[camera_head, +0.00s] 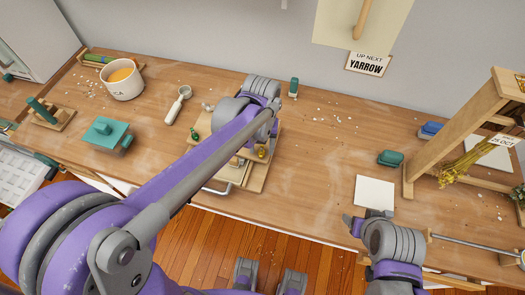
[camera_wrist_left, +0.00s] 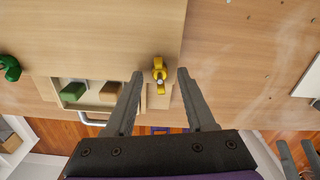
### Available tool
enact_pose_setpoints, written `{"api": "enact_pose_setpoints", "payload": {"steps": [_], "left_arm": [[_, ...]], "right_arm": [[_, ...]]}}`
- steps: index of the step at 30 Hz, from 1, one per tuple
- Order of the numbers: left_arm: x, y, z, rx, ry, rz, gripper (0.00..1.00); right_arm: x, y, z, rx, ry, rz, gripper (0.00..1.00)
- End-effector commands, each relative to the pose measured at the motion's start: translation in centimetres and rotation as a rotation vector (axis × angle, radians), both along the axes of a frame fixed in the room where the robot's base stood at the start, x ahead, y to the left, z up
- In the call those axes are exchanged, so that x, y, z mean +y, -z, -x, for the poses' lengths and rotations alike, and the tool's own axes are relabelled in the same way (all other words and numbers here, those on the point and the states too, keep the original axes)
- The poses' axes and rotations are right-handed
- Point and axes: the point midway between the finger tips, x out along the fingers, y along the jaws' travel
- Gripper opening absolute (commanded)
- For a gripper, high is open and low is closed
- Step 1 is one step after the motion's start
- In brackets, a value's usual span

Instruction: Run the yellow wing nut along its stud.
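The yellow wing nut (camera_wrist_left: 159,69) sits near the right edge of a wooden press-like board (camera_wrist_left: 100,30). It also shows in the head view (camera_head: 262,153), just beside my left forearm. A pale round tip shows at its middle, probably the stud end; the rest of the stud is hidden. My left gripper (camera_wrist_left: 160,76) is open, with one finger on each side of the nut and a gap on both sides. In the head view the left arm hides most of this gripper. My right gripper (camera_head: 367,219) is at the table's front edge, beside a white square; its opening is unclear.
A green wing nut (camera_wrist_left: 9,68) is at the board's other side. An open tray below holds green (camera_wrist_left: 73,92) and brown blocks, with a metal handle in front.

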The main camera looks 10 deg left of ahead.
Motion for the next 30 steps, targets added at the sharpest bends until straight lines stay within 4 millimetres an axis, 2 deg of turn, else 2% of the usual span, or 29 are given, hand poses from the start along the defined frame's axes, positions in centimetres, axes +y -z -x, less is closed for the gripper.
{"api": "enact_pose_setpoints", "payload": {"steps": [8,19,27,29,30], "left_arm": [[0.0,-0.2,0.0,0.000,-0.001,0.000,0.55],[0.0,-3.5,-0.1,-0.002,-0.001,0.000,0.55],[0.0,-3.5,0.0,0.000,-0.002,0.000,0.55],[0.0,-3.5,0.0,0.000,-0.054,0.000,0.55],[0.0,-3.5,0.0,0.000,-0.139,0.000,0.55]], "right_arm": [[0.0,-0.2,-0.1,-0.001,0.000,0.000,0.65],[0.0,-2.7,-0.7,-0.013,0.000,0.000,0.65],[0.0,-2.6,-0.7,-0.013,0.000,0.000,0.65],[0.0,-2.6,-0.7,-0.013,0.000,0.000,0.65],[0.0,-2.5,-0.7,-0.012,0.000,0.000,0.65]]}}
